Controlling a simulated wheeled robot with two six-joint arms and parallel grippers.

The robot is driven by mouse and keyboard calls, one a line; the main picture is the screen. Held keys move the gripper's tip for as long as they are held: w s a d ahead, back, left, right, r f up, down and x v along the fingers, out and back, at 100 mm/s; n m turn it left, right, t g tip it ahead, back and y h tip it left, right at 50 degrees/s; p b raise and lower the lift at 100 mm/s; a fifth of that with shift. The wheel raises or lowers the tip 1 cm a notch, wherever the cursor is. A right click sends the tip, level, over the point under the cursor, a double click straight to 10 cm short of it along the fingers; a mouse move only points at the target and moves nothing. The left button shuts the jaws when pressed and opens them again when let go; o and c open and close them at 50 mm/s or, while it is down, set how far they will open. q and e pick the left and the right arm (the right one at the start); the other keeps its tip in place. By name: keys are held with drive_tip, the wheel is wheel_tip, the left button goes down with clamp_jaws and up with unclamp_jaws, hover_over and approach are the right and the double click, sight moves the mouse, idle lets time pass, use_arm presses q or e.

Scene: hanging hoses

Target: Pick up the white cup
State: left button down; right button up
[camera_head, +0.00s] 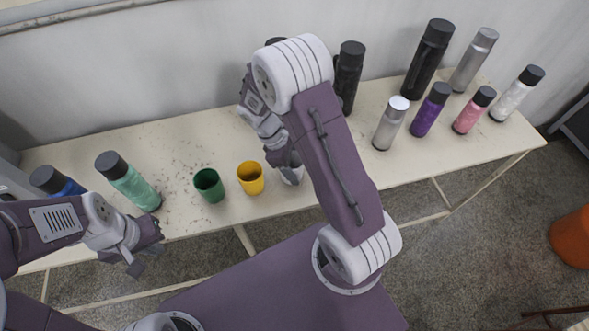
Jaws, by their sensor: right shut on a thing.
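The white cup (292,176) stands on the table to the right of the yellow cup, partly hidden behind my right gripper and arm. My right gripper (287,163) reaches down to the white cup and is shut on it; the exact contact is mostly hidden by the arm. I cannot tell whether the cup is touching the table. My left gripper (147,261) is in front of the table's near edge at the left, with its fingers apart and nothing between them.
A yellow cup (250,178) and a green cup (209,186) stand left of the white cup. A green bottle (131,184) and a blue bottle (62,184) are further left. Several bottles, including a purple one (430,111), stand right. The table (200,140) has free room behind the cups.

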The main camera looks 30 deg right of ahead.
sight(296, 163)
drive_tip(key=r, duration=0.3)
drive_tip(key=shift+s, duration=0.25)
drive_tip(key=s+r+b, duration=0.1)
drive_tip(key=s+r, duration=0.5)
drive_tip(key=s, duration=0.5)
drive_tip(key=shift+s+r, duration=0.15)
drive_tip(key=shift+r, duration=0.1)
